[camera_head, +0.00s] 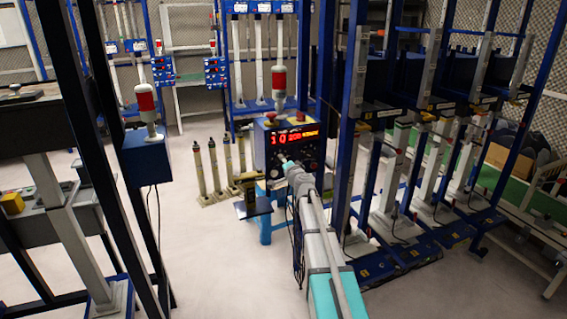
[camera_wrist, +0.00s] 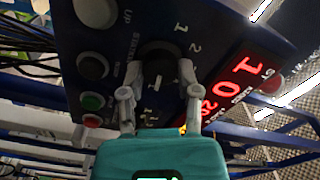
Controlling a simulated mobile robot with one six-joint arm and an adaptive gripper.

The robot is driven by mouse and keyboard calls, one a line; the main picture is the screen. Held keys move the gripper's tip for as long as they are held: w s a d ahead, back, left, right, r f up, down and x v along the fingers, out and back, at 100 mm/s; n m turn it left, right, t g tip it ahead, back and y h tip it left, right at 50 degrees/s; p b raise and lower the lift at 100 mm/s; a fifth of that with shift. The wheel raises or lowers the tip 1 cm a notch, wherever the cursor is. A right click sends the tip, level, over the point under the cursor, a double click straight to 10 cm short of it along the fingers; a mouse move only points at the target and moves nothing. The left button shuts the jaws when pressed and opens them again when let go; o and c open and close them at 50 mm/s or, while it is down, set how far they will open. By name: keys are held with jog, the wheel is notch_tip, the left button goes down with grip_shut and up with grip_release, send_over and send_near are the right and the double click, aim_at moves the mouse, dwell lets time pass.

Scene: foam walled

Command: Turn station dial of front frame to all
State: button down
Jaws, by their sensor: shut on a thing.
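The station dial (camera_wrist: 157,52) is a dark round knob on the dark blue control panel (camera_wrist: 215,40) in the wrist view. The numerals 1 and 2 show beside it at its upper right, and more marks lie below it, partly hidden by my fingers. My gripper (camera_wrist: 159,78) is shut on the dial, with a finger on each side of it. A pale pointer line shows between the fingers, but which mark it points to is unclear. In the head view my gripper (camera_head: 287,163) reaches the lower part of the front frame's control box (camera_head: 262,140).
Open floor lies to the left.

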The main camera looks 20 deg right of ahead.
jog(key=shift+c, duration=1.6)
grip_release()
jog(key=shift+s, duration=0.15)
jog(key=s, duration=1.1)
jog(key=shift+s, duration=0.35)
